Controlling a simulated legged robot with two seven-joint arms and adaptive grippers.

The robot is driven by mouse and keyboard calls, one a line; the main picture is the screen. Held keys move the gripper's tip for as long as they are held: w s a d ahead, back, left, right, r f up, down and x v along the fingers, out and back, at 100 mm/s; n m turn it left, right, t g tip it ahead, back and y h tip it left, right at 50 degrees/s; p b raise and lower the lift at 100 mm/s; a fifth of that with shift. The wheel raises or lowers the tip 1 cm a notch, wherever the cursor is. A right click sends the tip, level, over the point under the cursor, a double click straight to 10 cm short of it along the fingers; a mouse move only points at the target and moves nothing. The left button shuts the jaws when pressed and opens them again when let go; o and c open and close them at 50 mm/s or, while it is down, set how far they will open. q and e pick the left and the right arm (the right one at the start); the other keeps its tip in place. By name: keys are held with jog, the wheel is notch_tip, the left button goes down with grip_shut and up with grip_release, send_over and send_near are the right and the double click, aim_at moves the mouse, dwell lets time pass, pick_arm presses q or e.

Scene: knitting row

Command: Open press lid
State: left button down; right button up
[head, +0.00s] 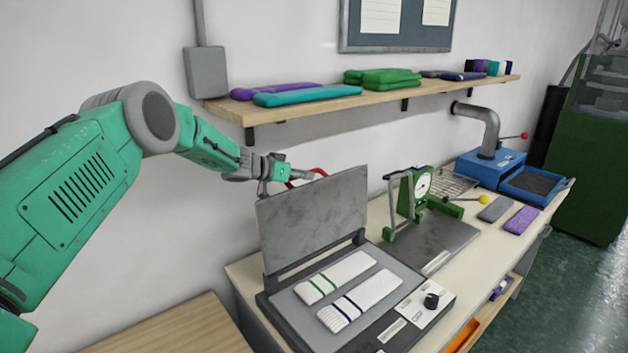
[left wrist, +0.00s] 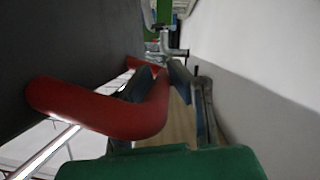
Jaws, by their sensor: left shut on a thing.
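The press (head: 365,310) stands on the bench with its grey lid (head: 313,220) raised close to upright. The lid's red handle (head: 308,176) shows behind the lid's top edge. In the left wrist view the red handle (left wrist: 110,108) runs between my fingers, beside the dark lid (left wrist: 60,50). My left gripper (head: 284,178) is shut on the handle, partly hidden behind the lid. Two white knitted pieces, one with a green stripe (head: 336,276) and one with a blue stripe (head: 360,300), lie on the press bed. My right gripper is not in view.
A wooden shelf (head: 370,101) with folded textiles hangs above the bench. A green gauge device (head: 415,193) stands right of the press, with a blue machine (head: 490,165) farther back. A wooden surface (head: 170,330) is at the lower left.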

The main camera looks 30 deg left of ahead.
pick_arm(q)
jog(key=shift+w+a+f+n+h+b, duration=0.1)
jog(key=shift+w+a+n+h+b, duration=0.2)
jog(key=shift+a, duration=0.3)
jog(key=shift+w+a+f+n+h+b, duration=0.15)
jog(key=shift+a+n+b, duration=0.2)
jog(key=shift+a, duration=0.25)
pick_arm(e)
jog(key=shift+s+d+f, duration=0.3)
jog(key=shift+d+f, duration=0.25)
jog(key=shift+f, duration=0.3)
pick_arm(q)
jog(key=shift+d+r, duration=0.1)
jog(key=shift+r, duration=0.05)
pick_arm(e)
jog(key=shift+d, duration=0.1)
